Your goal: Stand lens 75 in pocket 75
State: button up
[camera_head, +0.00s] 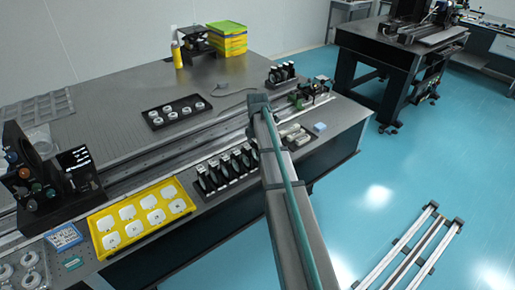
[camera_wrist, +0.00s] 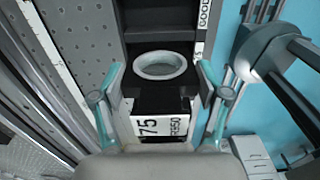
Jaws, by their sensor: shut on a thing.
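Lens 75 (camera_wrist: 160,66) shows in the wrist view as a round pale ring around a grey disc with a black mount. A white label (camera_wrist: 160,125) reading "75" is just below it in the picture. My gripper (camera_wrist: 161,78) has one teal finger on each side of the lens and is shut on it. The finger contact is not clearly visible. I cannot tell pocket 75 apart from the dark slotted structure (camera_wrist: 160,14) around the lens. In the head view my arm hides the gripper and the lens.
A row of black holders with pale tops (camera_head: 228,170) stands left of my arm. A yellow tray (camera_head: 140,215) with several white pieces lies at the table's front. A black tray of rings (camera_head: 177,112) lies farther back. A pale blue block (camera_head: 319,127) is right of my arm.

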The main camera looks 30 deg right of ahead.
jog(key=shift+f, duration=0.15)
dwell(0.6)
jog(key=o, duration=1.3)
jog(key=shift+r+p, duration=3.1)
jog(key=shift+r, duration=1.9)
